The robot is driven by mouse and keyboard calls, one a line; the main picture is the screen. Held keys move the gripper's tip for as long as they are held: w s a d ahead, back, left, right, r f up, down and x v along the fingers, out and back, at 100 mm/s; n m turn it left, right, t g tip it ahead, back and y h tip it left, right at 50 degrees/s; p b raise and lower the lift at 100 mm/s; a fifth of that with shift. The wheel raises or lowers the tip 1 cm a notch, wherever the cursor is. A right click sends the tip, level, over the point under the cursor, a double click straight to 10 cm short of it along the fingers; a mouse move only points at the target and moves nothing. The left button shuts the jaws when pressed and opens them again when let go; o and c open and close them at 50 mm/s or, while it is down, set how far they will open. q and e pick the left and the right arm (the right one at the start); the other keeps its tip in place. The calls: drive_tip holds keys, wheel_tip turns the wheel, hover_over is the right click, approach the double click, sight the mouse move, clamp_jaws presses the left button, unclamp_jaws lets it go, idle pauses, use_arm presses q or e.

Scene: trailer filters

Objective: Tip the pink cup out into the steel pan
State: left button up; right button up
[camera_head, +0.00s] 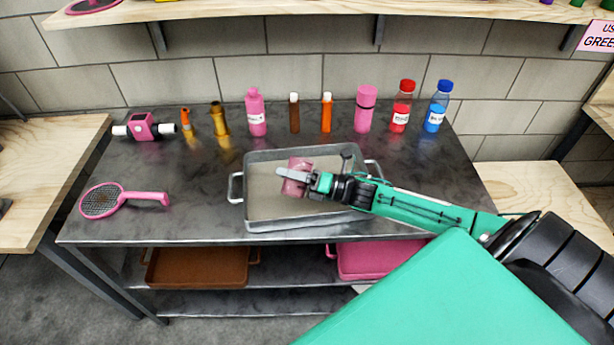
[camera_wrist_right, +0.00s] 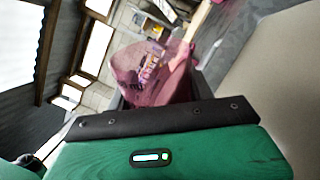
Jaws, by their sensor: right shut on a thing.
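The pink cup (camera_head: 295,177) is held over the left-middle part of the steel pan (camera_head: 262,226). My right gripper (camera_head: 300,176) is shut on the cup. In the right wrist view the cup (camera_wrist_right: 152,75) sits between the fingers and looks tilted. The cup's contents and the inside of its mouth cannot be made out. The visible pan floor looks bare; my right arm hides part of its right side. My left gripper is not in view.
Several bottles, such as a pink bottle (camera_head: 256,113) and a blue bottle (camera_head: 437,107), line the back of the dark table (camera_head: 190,215). Brown (camera_head: 197,268) and pink trays (camera_head: 375,260) sit on the lower shelf.

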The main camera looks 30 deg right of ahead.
sight(294, 166)
drive_tip(key=shift+r+m+t+p, duration=0.45)
drive_tip(key=shift+m+p, duration=0.2)
drive_tip(key=shift+m, duration=0.25)
drive_tip(key=shift+w+d+f+m+h, duration=0.1)
drive_tip(key=shift+f+m+h, duration=0.1)
drive_tip(key=shift+m, duration=0.35)
drive_tip(key=shift+d+f+m+h, duration=0.1)
drive_tip(key=shift+f+m, duration=0.05)
drive_tip(key=shift+m, duration=0.4)
idle(0.6)
drive_tip(key=shift+w+d+r+m+t+p, duration=0.25)
drive_tip(key=shift+w+d+r+m+p, duration=0.2)
drive_tip(key=shift+m, duration=0.55)
idle(0.6)
drive_tip(key=shift+w+d+f+m+h, duration=0.15)
drive_tip(key=shift+f+m, duration=0.1)
drive_tip(key=shift+m, duration=0.25)
drive_tip(key=shift+s+d+f+m+h, duration=0.1)
drive_tip(key=shift+f+m+h, duration=0.1)
drive_tip(key=shift+m, duration=0.3)
idle(0.4)
drive_tip(key=shift+w+d+r+m+t+h+p, duration=0.1)
drive_tip(key=shift+r+m+t+h+p, duration=0.15)
drive_tip(key=shift+m, duration=0.25)
drive_tip(key=shift+w+d+r+m+t+p, duration=0.1)
drive_tip(key=shift+m+t+p, duration=0.05)
drive_tip(key=shift+m+p, duration=0.3)
idle(0.5)
